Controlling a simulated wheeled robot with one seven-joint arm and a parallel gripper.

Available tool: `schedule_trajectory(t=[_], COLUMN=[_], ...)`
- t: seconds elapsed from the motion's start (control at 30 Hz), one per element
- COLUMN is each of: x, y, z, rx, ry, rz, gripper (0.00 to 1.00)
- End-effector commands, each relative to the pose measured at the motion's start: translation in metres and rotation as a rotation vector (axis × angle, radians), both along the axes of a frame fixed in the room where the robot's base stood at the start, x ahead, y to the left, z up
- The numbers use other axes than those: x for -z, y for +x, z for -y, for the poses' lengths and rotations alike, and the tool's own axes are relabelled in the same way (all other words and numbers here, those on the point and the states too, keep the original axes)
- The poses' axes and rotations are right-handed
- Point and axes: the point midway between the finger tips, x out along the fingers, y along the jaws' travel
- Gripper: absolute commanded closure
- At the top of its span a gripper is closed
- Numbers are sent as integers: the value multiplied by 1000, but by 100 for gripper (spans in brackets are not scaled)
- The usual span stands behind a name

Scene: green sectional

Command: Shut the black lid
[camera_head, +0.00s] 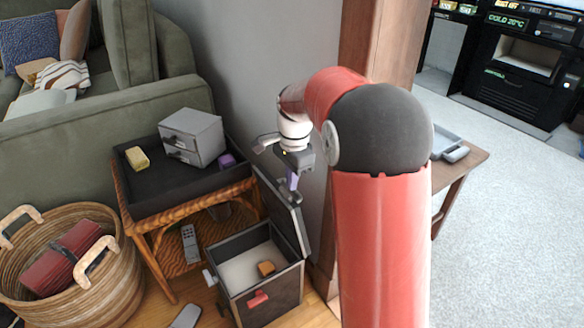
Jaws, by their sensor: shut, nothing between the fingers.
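A dark box (285,293) with a pale inside stands open on the floor, with a small orange-brown block (266,268) in it and a red latch or handle on its front. Its black lid (272,200) stands up, raised from the box's back right side near the wall. My gripper (290,196) is shut and points down, overlapping the raised lid in the picture. I cannot tell whether the gripper touches the lid. My arm hides some of the space to the right of the lid.
A wicker table (160,232) with a dark tray (135,195) stands left of the box. The tray holds a grey drawer unit (192,137), a yellow block and a purple block. A woven basket (80,285) stands at far left. The grey wall is close behind the lid.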

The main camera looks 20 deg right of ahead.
Motion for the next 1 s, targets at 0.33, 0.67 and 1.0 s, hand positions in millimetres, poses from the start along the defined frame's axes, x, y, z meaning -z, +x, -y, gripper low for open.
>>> schedule_trajectory(t=[0.33,0.67,1.0], x=[7,8,24], y=[0,-3,-21], z=[0,-10,-72], rx=[0,-4,-16], ry=[0,-29,-224], rz=[1,11,76], gripper=[100,100,100])
